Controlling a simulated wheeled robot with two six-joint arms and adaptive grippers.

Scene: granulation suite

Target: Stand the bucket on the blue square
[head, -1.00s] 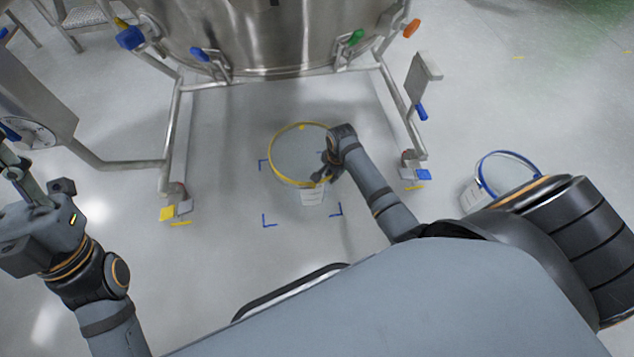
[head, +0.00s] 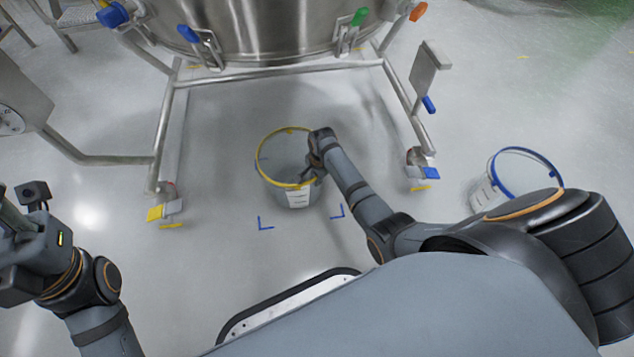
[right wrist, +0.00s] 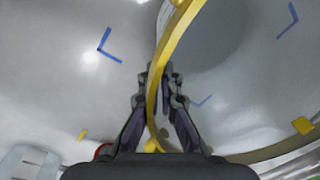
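A pale bucket with a yellow rim (head: 278,184) is below the steel vessel, at or just above the floor; I cannot tell which. My right gripper (head: 312,172) is at the right side of its rim. In the right wrist view the yellow rim (right wrist: 155,85) passes between the fingers of the right gripper (right wrist: 160,75), which are shut on it.
A steel vessel (head: 260,35) on a tubular frame (head: 270,77) stands behind, its legs on both sides of the bucket. A second bucket with a blue rim (head: 497,180) stands at the right, partly behind my arm. The floor left of the square is clear.

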